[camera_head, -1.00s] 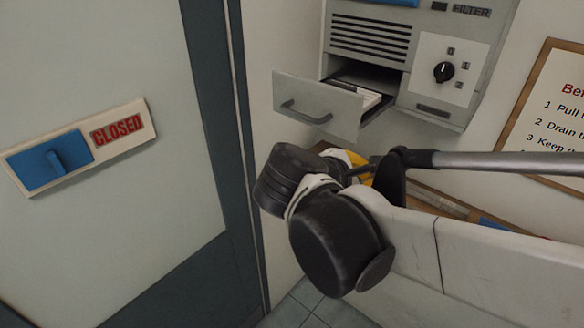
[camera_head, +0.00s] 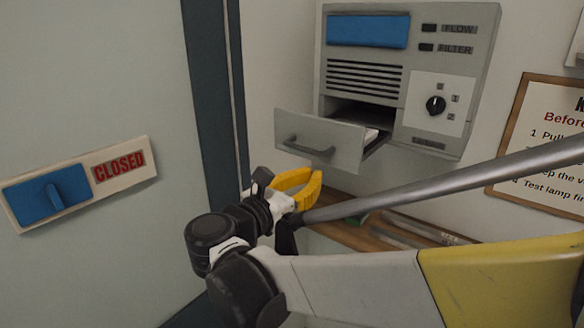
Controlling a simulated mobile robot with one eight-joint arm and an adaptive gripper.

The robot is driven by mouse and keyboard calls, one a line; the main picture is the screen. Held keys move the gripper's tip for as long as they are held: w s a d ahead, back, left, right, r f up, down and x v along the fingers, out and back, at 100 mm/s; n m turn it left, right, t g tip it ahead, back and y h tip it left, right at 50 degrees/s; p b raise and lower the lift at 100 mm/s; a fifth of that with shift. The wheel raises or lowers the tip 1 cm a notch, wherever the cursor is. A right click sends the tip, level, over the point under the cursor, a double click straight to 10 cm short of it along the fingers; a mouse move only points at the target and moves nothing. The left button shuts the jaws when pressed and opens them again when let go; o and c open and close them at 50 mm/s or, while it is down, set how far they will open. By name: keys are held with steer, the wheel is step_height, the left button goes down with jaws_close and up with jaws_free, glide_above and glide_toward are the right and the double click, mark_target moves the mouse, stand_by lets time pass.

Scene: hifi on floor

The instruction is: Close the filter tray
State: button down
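The filter tray (camera_head: 318,139) is a grey drawer with a dark bar handle (camera_head: 308,149) on its front. It is pulled out of the grey wall unit (camera_head: 415,83), below the vent slots, and pale contents show inside. My gripper (camera_head: 312,176) has yellow fingers and appears just below the tray front in the picture, apart from the handle. The fingers look bent toward each other, but whether they are open or shut is unclear. Nothing is visibly held.
A wooden shelf or bench (camera_head: 350,236) with thin items lies below the unit, partly behind my arm. A door with a blue latch (camera_head: 47,198) and a CLOSED sign (camera_head: 119,166) is at left. A framed notice (camera_head: 548,150) hangs at right. The wall unit has a black knob (camera_head: 436,105).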

steer(key=shift+x, duration=1.8)
steer(key=b+x, duration=0.1)
steer(key=x, duration=1.9)
steer(key=shift+w+d+b, duration=0.15)
steer(key=shift+w+b, duration=0.05)
steer(key=shift+b, duration=0.15)
steer(key=shift+r, duration=0.1)
steer(key=shift+s, duration=0.1)
